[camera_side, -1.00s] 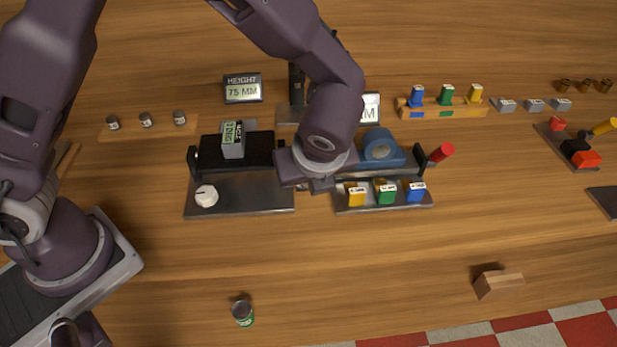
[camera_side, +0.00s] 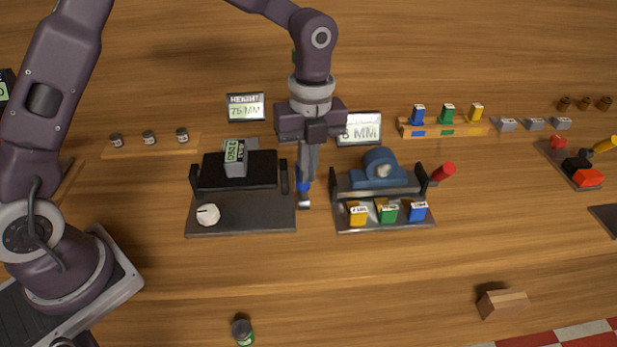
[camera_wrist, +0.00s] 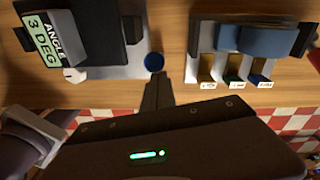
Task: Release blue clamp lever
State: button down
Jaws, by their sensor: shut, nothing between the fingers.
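A blue round-ended part, likely the blue clamp lever (camera_wrist: 154,62), shows in the wrist view at the right edge of the left fixture. In the side view only a bit of blue shows beside my fingers, which hide most of it. My gripper (camera_side: 305,202) is shut and empty, pointing down in the gap between the left fixture (camera_side: 240,222) and the right fixture (camera_side: 390,226). In the wrist view, my closed fingers (camera_wrist: 157,92) are just below the blue end; I cannot tell whether they touch it.
The left fixture carries a grey angle gauge (camera_side: 236,157) and a white knob (camera_side: 208,214). The right fixture holds a blue block (camera_side: 379,168), a red-ended handle (camera_side: 443,172) and yellow, green and blue tagged pieces. Display panels stand behind. The front table is mostly clear.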

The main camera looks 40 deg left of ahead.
jog(key=shift+w+a+g+h, duration=0.5)
jog(key=shift+w+a+h, duration=0.1)
jog(key=shift+w+a+f, duration=0.15)
jog(key=shift+w+a, duration=0.25)
jog(key=shift+a, duration=0.1)
notch_tip(320, 180, up, 12)
jog(key=d, duration=0.2)
jog(key=shift+f, duration=0.15)
